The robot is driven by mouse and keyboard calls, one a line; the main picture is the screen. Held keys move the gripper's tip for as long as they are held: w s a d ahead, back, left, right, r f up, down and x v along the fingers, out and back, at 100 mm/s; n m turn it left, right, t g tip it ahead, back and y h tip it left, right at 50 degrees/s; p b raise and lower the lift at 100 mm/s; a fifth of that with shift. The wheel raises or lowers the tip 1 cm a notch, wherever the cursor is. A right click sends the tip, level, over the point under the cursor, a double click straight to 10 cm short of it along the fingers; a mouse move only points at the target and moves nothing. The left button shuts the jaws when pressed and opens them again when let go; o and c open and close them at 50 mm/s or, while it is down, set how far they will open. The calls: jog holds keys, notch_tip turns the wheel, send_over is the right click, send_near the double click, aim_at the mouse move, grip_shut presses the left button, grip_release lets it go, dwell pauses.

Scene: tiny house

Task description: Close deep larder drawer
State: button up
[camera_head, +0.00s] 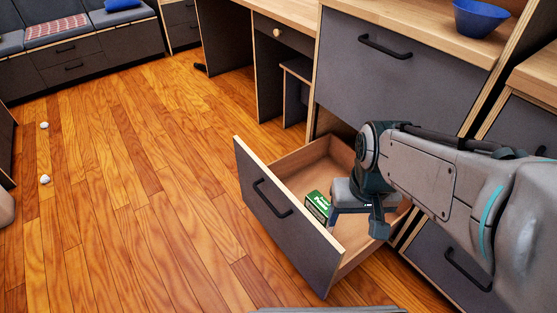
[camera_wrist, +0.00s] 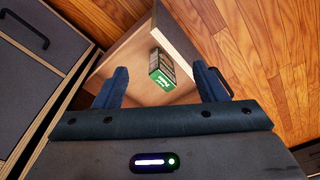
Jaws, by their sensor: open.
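The deep larder drawer (camera_head: 285,225) is pulled well out of the lower cabinet. It has a grey front with a black bar handle (camera_head: 271,199) and a wooden inside. A green and white box (camera_head: 318,207) lies in it, and the box also shows in the wrist view (camera_wrist: 162,70). My gripper (camera_head: 357,220) is above the drawer's inside, behind its front panel and beside the box. In the wrist view my gripper (camera_wrist: 166,85) has its two fingers wide apart with nothing held between them. The drawer's wooden wall (camera_wrist: 172,32) shows beyond the fingers.
A grey closed front (camera_head: 390,70) with a black handle is above the open drawer. A blue bowl (camera_head: 480,18) stands on the counter. A grey bench (camera_head: 70,55) is at the far left.

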jog(key=c, duration=0.5)
jog(key=shift+w+a+n+g, duration=0.2)
jog(key=shift+a+n+g, duration=0.05)
jog(key=shift+n+g, duration=0.05)
jog(key=c, duration=0.5)
jog(key=w+a+f+n+g+h+p, duration=0.1)
jog(key=w+a+n, duration=0.1)
jog(key=w+a+f+n+g+h+p, duration=0.1)
jog(key=a+f+n+g+h, duration=0.1)
jog(key=n, duration=0.1)
jog(key=shift+w+a+f+h+p, duration=0.1)
jog(key=shift+w+a+h+p, duration=0.05)
jog(key=shift+w+h+p, duration=0.2)
grip_shut()
jog(key=w+a+f+n+t+h+p, duration=0.3)
jog(key=a+f+n+t+h+p, duration=0.15)
jog(key=a+f+n+h, duration=0.65)
jog(key=n+t+p, duration=0.1)
jog(key=n+t, duration=0.7)
jog(key=t, duration=0.1)
send_near(295, 208)
jog(key=shift+g, duration=0.25)
jog(key=b+x, duration=0.2)
jog(key=x, duration=0.4)
jog(key=shift+w+d, duration=0.25)
jog(key=shift+w, duration=0.1)
